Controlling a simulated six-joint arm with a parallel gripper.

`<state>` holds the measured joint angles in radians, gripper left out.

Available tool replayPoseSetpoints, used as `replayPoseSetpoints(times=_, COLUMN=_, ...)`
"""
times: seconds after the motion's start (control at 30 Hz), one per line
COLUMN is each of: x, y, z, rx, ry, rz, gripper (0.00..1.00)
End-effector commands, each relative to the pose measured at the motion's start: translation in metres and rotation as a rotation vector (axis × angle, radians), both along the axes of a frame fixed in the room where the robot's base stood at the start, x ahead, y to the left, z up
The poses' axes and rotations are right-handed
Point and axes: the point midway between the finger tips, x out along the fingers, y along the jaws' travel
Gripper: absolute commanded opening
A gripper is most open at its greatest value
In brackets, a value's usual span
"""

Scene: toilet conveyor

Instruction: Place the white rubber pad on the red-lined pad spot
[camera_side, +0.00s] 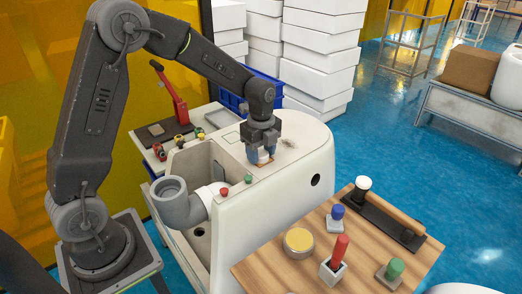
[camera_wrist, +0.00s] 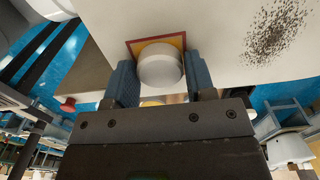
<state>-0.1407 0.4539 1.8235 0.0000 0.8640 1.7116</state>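The white rubber pad (camera_wrist: 160,66) is a short round piece between the two blue-grey fingers of my gripper (camera_wrist: 160,84). The fingers appear to touch it on both sides, so the gripper looks shut on it. The red-lined pad spot (camera_wrist: 134,46) is a square on the white toilet body, partly hidden behind the pad. In the side view my gripper (camera_side: 262,156) points down at the toilet's top, with the pad spot (camera_side: 268,165) just under it. I cannot tell whether the pad touches the surface.
The white toilet body (camera_side: 300,165) has a dark speckled patch (camera_wrist: 277,30) beside the spot. A grey pipe elbow (camera_side: 180,207) and red and green buttons (camera_side: 248,179) are at its left. A wooden table (camera_side: 340,235) with stamps and a round tin stands in front.

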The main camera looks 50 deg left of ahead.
Motion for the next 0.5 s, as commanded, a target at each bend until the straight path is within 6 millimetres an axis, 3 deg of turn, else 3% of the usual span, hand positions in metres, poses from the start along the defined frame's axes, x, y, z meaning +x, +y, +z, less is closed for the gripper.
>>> replayPoseSetpoints(times=0.2, x=0.0, y=0.0, z=0.0003, rx=0.0, ry=0.0, rz=0.0, gripper=0.7)
replayPoseSetpoints(times=0.5, x=0.0003, y=0.0001, z=0.0045, rx=0.0, ry=-0.002, rz=0.0, gripper=0.7)
